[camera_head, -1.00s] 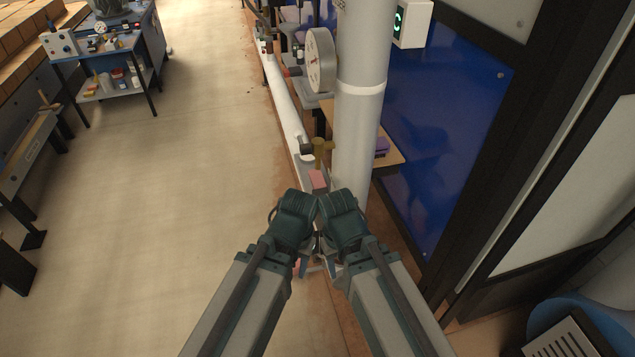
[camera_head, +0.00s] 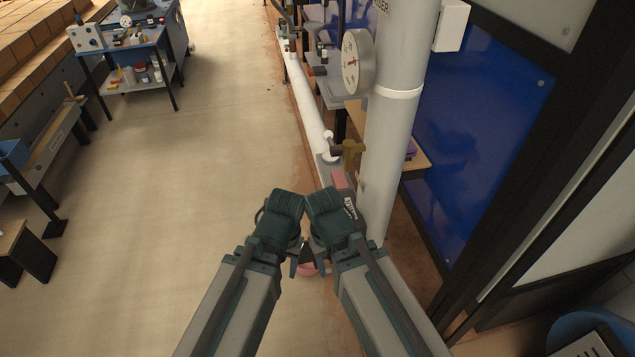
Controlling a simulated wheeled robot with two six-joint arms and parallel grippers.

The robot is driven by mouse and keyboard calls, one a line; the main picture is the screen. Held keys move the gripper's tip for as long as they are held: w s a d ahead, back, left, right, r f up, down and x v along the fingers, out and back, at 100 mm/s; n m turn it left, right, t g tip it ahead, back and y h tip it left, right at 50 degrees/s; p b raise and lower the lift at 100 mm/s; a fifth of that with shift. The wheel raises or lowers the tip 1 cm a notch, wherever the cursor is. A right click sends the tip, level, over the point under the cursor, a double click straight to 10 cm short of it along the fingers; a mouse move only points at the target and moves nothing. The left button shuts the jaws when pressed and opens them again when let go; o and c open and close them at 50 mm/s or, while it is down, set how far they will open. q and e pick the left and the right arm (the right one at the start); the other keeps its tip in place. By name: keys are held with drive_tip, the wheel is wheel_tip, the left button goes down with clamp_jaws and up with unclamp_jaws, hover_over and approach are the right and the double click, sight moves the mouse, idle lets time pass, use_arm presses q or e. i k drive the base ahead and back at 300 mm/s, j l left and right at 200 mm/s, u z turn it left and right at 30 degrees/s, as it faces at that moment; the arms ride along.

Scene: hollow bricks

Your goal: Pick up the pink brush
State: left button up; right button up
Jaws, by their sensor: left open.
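No brush shape is clear in view. A round pink thing (camera_head: 308,270) shows on the floor side between my forearms, mostly hidden by my left gripper and my right arm; I cannot tell if it is the pink brush. A pink block (camera_head: 340,181) lies at the foot of the white column, just beyond my folded arms. My left gripper (camera_head: 298,263) hangs between the forearms, open, over or beside the round pink thing; I see nothing between its fingers. My right gripper is hidden behind my right forearm.
A white pipe (camera_head: 306,105) runs along the floor. A blue cart (camera_head: 128,55) stands far left.

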sight(339, 180)
drive_tip(key=i+j+u, duration=0.1)
drive_tip(key=j+u, duration=0.3)
drive_tip(key=i+j+u, duration=0.15)
drive_tip(key=j+u, duration=0.2)
drive_tip(key=i+j+u, duration=0.2)
drive_tip(key=u, duration=0.2)
drive_tip(key=i+j+u, duration=0.35)
drive_tip(key=i, duration=0.3)
drive_tip(key=i+z, duration=0.4)
drive_tip(key=i+j+z, duration=0.1)
drive_tip(key=z, duration=0.25)
drive_tip(key=i+l+z, duration=0.1)
drive_tip(key=z, duration=0.35)
drive_tip(key=i+z, duration=0.25)
drive_tip(key=z, duration=0.2)
drive_tip(key=i+j+z, duration=0.1)
drive_tip(key=z, duration=0.4)
drive_tip(key=i+j+z, duration=0.15)
drive_tip(key=z, duration=0.3)
drive_tip(key=i+z, duration=0.25)
drive_tip(key=z, duration=0.15)
drive_tip(key=i+j+z, duration=0.1)
drive_tip(key=z, duration=0.25)
drive_tip(key=i+j+z, duration=0.15)
drive_tip(key=i+z, duration=0.25)
drive_tip(key=i+j+z, duration=0.1)
drive_tip(key=z, duration=0.3)
drive_tip(key=j, duration=0.1)
